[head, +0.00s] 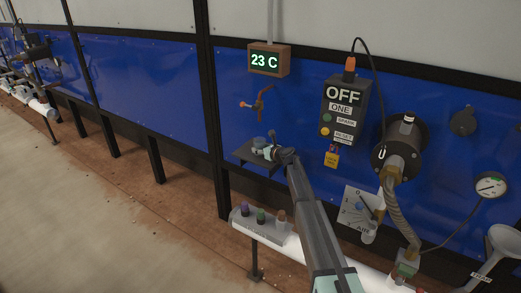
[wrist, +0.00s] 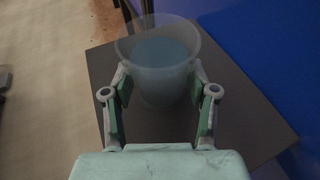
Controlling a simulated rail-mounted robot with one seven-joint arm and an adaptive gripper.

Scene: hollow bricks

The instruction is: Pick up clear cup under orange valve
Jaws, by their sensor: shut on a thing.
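The clear cup (wrist: 158,55) is between the two fingers of my gripper (wrist: 160,95) in the wrist view. It looks see-through with a bluish tint low inside, and it stands upright over a dark shelf (wrist: 245,110). My gripper is shut on the cup's sides. In the head view the cup (head: 259,142) is small at the end of my gripper (head: 268,151), over the small dark shelf (head: 244,155) on the blue wall. The orange valve (head: 260,103) is on the wall above it. Whether the cup touches the shelf is hard to tell.
A 23 C display (head: 269,60) hangs above the valve. A grey control box (head: 344,108) with a yellow padlock (head: 332,157) is to the right. A white pipe (head: 285,240) with several coloured knobs runs below. The floor at left is open.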

